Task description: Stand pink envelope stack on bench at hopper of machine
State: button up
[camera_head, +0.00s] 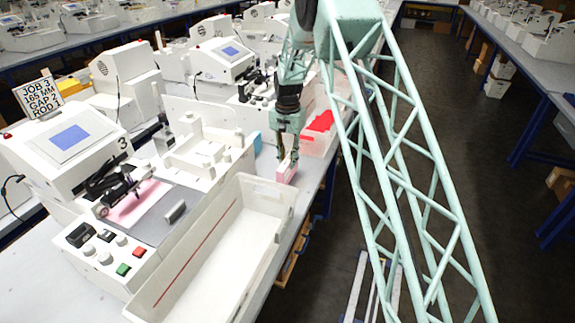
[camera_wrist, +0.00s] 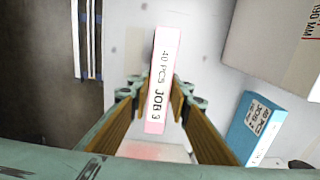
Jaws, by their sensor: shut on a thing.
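The pink envelope stack (camera_head: 286,174) is between the fingers of my gripper (camera_head: 287,158), close to the bench's aisle-side edge. In the wrist view the stack (camera_wrist: 161,80) shows a pale band reading "40 PCS JOB 3", and the fingers (camera_wrist: 159,101) close on it from both sides. I cannot tell whether it touches the bench. Machine 3 (camera_head: 58,150) stands at left, with a pink sheet (camera_head: 137,203) on its grey bed. Its white part with several posts, perhaps the hopper (camera_head: 205,152), lies left of my gripper.
A long white bin (camera_head: 170,285) with a red line stands in front. Another bin (camera_head: 314,147) with red contents is behind my gripper. A blue stack (camera_wrist: 257,125) lies right of the pink one in the wrist view. A sign (camera_head: 38,96) reads "JOB 3, 165 MM, GAP 2, ROD 1".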

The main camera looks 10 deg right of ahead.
jog(key=shift+f, duration=0.7)
jog(key=shift+f, duration=0.2)
jog(key=o, duration=0.9)
jog(key=shift+r, duration=0.15)
notch_tip(320, 180, up, 12)
jog(key=shift+f+p, duration=0.2)
jog(key=shift+p, duration=0.3)
jog(key=shift+r, duration=0.25)
